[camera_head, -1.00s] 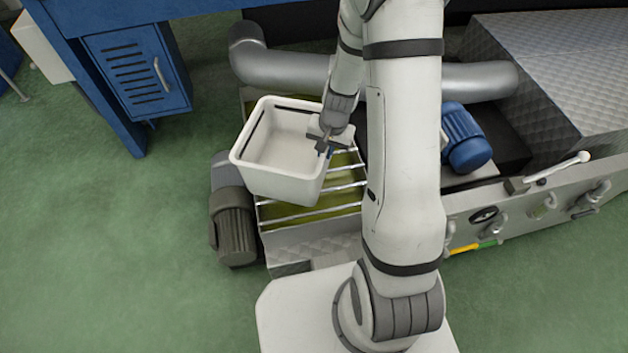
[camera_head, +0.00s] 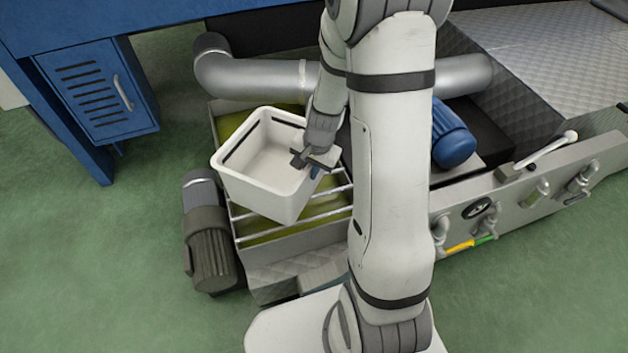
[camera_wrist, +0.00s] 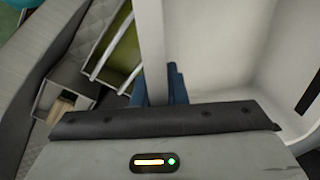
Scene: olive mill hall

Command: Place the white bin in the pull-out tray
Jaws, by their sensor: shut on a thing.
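The white bin (camera_head: 252,194) is an open, empty-looking box, held above a barred, greenish hopper (camera_head: 290,232) in the head view. My gripper (camera_head: 308,163) is shut on its right-hand wall, and the bin hangs slightly tilted, apart from the floor. In the wrist view the bin's wall (camera_wrist: 151,40) runs between blue fingers, with its pale inside to the right. A small open grey compartment (camera_wrist: 45,97), seemingly the pull-out tray, shows at the left of the wrist view with a brownish thing inside. In the head view it is mostly hidden by my arm and base.
A dark grey motor (camera_head: 208,240) stands left of the hopper. A thick grey pipe (camera_head: 250,78) runs behind it. A blue cabinet (camera_head: 100,92) is at upper left. A panel with a lever and valves (camera_head: 520,195) lies at right. Green floor at left is clear.

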